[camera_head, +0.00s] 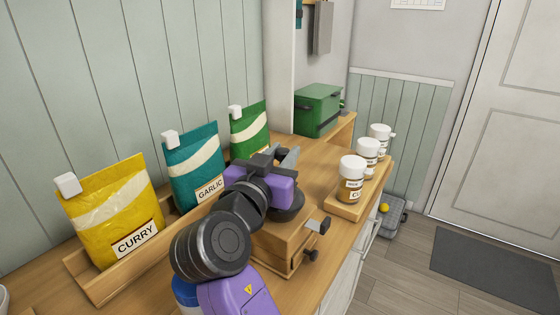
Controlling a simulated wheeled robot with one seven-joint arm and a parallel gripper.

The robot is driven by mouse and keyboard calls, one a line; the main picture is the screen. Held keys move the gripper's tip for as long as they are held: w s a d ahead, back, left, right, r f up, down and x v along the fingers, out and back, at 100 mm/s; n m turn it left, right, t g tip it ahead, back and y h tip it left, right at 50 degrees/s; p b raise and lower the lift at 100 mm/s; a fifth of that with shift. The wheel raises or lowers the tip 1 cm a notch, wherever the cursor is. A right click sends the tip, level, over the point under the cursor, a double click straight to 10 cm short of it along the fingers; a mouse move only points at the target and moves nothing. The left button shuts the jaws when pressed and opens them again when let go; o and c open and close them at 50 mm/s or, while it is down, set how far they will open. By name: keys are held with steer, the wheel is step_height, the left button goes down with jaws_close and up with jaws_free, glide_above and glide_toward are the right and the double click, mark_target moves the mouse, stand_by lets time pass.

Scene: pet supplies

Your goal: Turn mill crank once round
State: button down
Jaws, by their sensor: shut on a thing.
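The mill (287,243) is a wooden box on the counter with a dark round top, partly hidden behind my arm. A small dark knob and a grey piece stick out on its right side. My gripper (283,160), purple and dark, is over the top of the mill. Its jaws are shut on the mill crank, which is mostly hidden by the gripper and wrist, so its exact angle cannot be told.
Curry (112,212), garlic (194,166) and green (249,130) bags stand in a wooden rack along the left wall. White-capped jars (352,181) stand on a board at the counter's right edge. A green box (317,109) is at the back.

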mark_target(283, 150)
steer(key=shift+f, duration=0.1)
steer(key=c, duration=1.1)
jaws_free()
steer(key=shift+c, duration=0.2)
step_height(283, 150, up, 20)
steer(key=p, duration=0.1)
